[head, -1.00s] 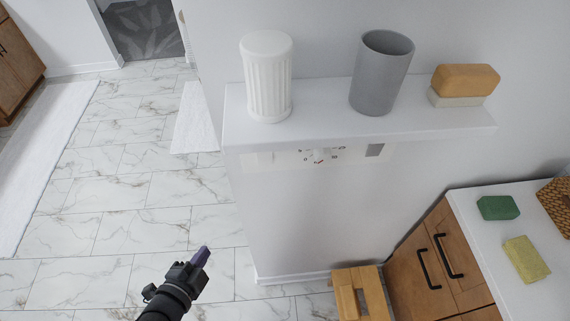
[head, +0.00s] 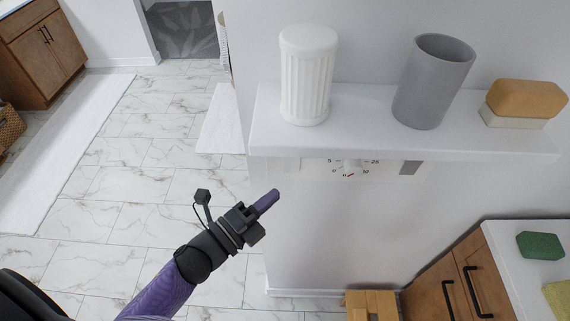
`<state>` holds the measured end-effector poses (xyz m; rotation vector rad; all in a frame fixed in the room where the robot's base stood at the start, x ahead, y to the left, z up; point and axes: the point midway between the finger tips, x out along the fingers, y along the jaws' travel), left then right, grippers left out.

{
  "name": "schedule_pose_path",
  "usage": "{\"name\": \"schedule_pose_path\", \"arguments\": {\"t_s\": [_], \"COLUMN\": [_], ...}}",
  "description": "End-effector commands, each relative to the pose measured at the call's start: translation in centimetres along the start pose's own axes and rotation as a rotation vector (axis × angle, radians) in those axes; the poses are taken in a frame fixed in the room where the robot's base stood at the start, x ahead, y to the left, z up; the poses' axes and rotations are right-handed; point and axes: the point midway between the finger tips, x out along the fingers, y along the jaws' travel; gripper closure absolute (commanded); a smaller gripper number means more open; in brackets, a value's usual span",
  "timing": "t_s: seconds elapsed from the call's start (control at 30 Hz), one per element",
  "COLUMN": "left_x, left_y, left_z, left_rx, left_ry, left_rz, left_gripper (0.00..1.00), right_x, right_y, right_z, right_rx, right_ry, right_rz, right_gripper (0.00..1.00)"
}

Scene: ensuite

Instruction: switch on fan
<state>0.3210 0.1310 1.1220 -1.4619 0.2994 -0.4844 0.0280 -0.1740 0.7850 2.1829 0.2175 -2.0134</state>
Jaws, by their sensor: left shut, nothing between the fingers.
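A white control panel (head: 322,170) is on the wall just under the white shelf (head: 400,140). The shelf edge partly hides the panel's top. No fan shows as such. My left gripper (head: 268,201) is shut and empty, below and left of the panel, apart from it, its purple fingers pointing up and right. My right gripper is not in view.
A white ribbed canister (head: 307,80), a grey cup (head: 432,82) and a stacked orange and white sponge (head: 524,102) stand on the shelf. A wooden cabinet (head: 445,285) with a green sponge (head: 541,245) on top is at lower right. A wooden stool (head: 371,303) stands beside it.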

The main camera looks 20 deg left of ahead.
Motion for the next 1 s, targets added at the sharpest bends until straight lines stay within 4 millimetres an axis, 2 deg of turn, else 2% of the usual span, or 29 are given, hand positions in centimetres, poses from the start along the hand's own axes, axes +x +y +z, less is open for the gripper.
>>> {"name": "schedule_pose_path", "arguments": {"t_s": [0.1, 0.2, 0.33, 0.5, 0.8, 0.97, 1.0], "left_x": [2.7, 4.5, 5.8, 6.6, 6.7, 7.4, 7.2], "left_y": [-0.2, -0.1, -0.1, 0.0, 0.0, -0.9, -0.3], "left_z": [0.1, 0.4, 1.9, 2.7, 2.8, 3.5, 3.3], "left_rx": [0.0, 0.001, 0.001, -0.001, -0.002, -0.058, -0.057], "left_ry": [0.0, 0.0, 0.0, 0.0, 0.0, 0.002, 0.002], "left_rz": [-0.003, -0.001, 0.0, 0.002, 0.001, 0.06, 0.056], "left_gripper": [1.0, 1.0, 1.0, 1.0, 1.0, 1.0, 1.0], "right_x": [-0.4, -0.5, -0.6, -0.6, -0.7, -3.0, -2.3], "right_y": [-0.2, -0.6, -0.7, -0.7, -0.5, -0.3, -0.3], "right_z": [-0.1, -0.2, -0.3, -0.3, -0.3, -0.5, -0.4], "right_rx": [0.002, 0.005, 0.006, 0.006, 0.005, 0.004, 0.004], "right_ry": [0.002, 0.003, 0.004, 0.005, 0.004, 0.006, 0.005], "right_rz": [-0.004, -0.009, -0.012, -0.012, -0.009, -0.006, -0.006], "right_gripper": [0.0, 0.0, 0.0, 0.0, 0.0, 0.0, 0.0]}}
